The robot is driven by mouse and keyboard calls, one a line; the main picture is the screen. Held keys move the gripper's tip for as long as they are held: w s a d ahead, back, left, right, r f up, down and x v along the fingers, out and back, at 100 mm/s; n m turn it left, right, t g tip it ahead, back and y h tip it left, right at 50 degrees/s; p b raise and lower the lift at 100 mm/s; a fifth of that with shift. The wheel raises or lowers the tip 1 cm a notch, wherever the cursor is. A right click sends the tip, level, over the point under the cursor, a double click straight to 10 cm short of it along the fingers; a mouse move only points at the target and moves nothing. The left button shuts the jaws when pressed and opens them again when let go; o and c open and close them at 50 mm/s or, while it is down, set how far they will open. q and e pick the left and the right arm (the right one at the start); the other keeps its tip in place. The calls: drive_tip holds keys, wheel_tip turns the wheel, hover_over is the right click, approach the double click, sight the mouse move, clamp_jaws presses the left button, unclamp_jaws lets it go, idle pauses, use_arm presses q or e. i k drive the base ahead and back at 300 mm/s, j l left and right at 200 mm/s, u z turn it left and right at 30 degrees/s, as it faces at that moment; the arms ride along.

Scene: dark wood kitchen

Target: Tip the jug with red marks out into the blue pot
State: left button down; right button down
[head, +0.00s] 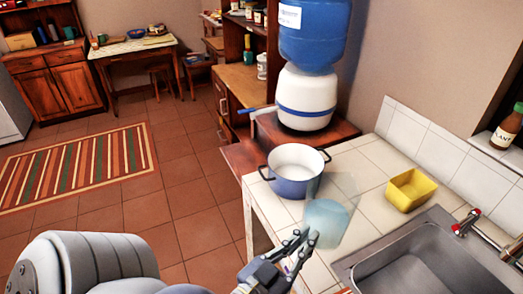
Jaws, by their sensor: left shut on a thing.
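The blue pot (288,187) stands on the white tiled counter, with a white inside and two dark side handles. A clear, see-through jug (343,190) is in front of the pot and to its right, with pale blue contents low in it. It looks roughly upright, leaning slightly right. I cannot make out red marks on it. My left gripper (304,240) is shut on the jug at its lower left side. I cannot tell whether the jug's base touches the counter. My right gripper is not in view.
A yellow open box (410,190) stands on the counter (375,165) to the right. A metal sink (425,262) with a red-topped tap (465,222) is at the lower right. A water dispenser (307,97) stands behind the pot.

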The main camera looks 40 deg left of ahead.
sight(291, 166)
drive_tip(key=k+j+u, duration=0.15)
drive_tip(key=u, duration=0.25)
drive_tip(key=k+j+u, duration=0.1)
drive_tip(key=j+u, duration=0.3)
drive_tip(key=i+l+z, duration=0.1)
drive_tip(key=l+z, duration=0.15)
drive_tip(key=l, duration=0.3)
drive_tip(key=i+j, duration=0.1)
drive_tip(key=i, duration=0.3)
